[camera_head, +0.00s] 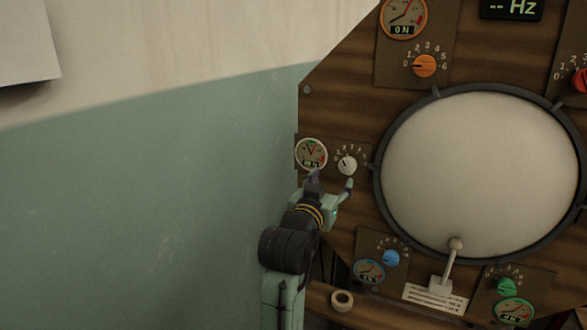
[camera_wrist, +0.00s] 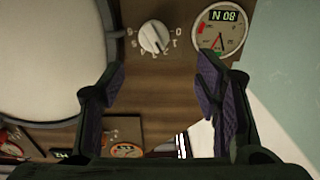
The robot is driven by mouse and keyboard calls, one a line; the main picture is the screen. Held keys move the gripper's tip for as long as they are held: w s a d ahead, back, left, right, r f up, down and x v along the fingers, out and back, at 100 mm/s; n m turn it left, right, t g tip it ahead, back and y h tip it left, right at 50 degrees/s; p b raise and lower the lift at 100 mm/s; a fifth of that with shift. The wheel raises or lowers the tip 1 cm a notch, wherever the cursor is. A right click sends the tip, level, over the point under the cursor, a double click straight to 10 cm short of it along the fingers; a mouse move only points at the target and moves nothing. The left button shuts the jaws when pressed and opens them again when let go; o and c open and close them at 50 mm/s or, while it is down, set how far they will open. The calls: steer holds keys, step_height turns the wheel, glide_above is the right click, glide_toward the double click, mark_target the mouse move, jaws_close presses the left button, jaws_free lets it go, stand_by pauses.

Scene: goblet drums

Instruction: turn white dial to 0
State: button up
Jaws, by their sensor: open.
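My gripper (camera_head: 331,183) is open just below the dial. In the wrist view its purple-padded fingers (camera_wrist: 163,76) are spread, one either side of the dial's line, with nothing between them.
A round gauge (camera_head: 311,153) is beside the white dial. An orange dial (camera_head: 425,65) is above, a blue dial (camera_head: 391,258) below. The green wall (camera_head: 150,200) on the left is bare.

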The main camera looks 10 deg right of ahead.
mark_target(347, 168)
steer(key=x, duration=0.3)
steer(key=p+x, duration=0.1)
steer(key=x, duration=0.3)
steer(key=d+f+p+x, duration=0.1)
steer(key=x, duration=0.3)
steer(key=shift+s, duration=0.15)
steer(key=shift+c, duration=0.2)
steer(key=c, duration=1.1)
steer(key=shift+r, duration=0.1)
steer(key=shift+c, duration=0.2)
